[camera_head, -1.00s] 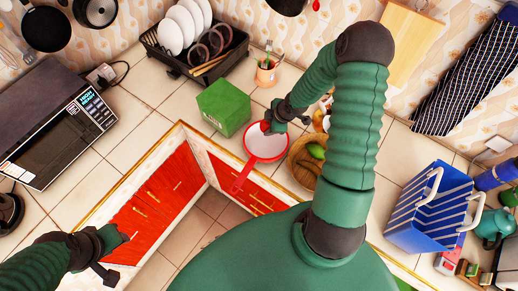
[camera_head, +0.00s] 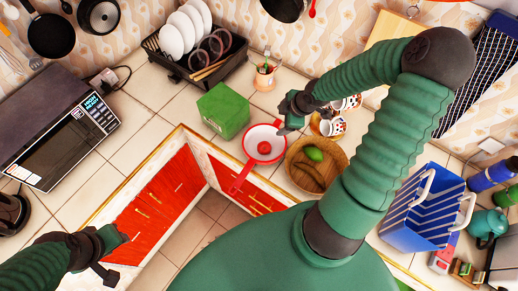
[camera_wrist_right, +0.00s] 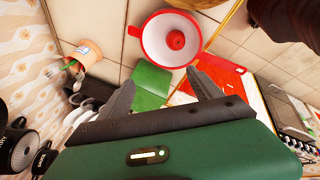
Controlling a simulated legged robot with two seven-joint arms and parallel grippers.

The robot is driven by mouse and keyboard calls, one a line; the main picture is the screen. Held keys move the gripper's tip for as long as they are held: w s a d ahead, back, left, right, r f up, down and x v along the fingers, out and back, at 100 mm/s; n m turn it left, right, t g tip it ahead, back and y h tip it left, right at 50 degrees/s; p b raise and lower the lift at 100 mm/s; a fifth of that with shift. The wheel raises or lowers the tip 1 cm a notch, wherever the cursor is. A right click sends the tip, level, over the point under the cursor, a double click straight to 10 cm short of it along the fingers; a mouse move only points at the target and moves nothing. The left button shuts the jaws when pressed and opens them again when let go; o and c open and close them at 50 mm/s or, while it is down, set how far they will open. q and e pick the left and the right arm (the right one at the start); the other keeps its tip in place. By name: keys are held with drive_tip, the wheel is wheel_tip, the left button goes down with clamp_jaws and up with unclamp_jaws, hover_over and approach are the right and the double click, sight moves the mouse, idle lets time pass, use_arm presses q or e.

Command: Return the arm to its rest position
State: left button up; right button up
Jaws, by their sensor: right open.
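My right gripper (camera_head: 287,118) is open and empty in the head view, above the counter and just up and right of a red pan.
A green box (camera_head: 223,110) stands left of the pan, and a wooden bowl (camera_head: 300,185) with fruit right of it. Behind are a dish rack (camera_head: 190,62), a utensil cup (camera_head: 265,80) and jars (camera_head: 333,127). A blue striped basket (camera_head: 415,225) stands right, a microwave (camera_head: 60,135) left. Pans hang above.

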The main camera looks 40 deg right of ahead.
wheel_tip(320, 180, up, 3)
drive_tip(key=s+d+p, duration=0.1)
drive_tip(key=s+d, duration=0.1)
use_arm(q)
drive_tip(key=s+b+x, duration=0.2)
drive_tip(key=b+x, duration=0.6)
drive_tip(key=b, duration=0.1)
drive_tip(key=s+d+f+b+x, duration=0.1)
drive_tip(key=s+b+x, duration=0.1)
drive_tip(key=b+x, duration=0.7)
drive_tip(key=shift+w+d+b, duration=0.15)
drive_tip(key=shift+w+b, duration=0.15)
drive_tip(key=shift+b, duration=0.5)
use_arm(e)
drive_tip(key=s+a+f+m+g, duration=0.1)
drive_tip(key=a+f+m, duration=0.4)
drive_tip(key=a, duration=0.5)
drive_tip(key=s+a+f+m+g, duration=0.1)
drive_tip(key=s+a+f+m, duration=0.1)
drive_tip(key=a+f+m, duration=0.3)
drive_tip(key=shift+s+a+f, duration=0.15)
drive_tip(key=shift+a+f, duration=1.6)
drive_tip(key=shift+a, duration=1.35)
use_arm(q)
drive_tip(key=shift+s+a, duration=0.15)
drive_tip(key=shift+a, duration=0.15)
use_arm(e)
drive_tip(key=shift+s+a, duration=0.1)
drive_tip(key=shift+a, duration=0.15)
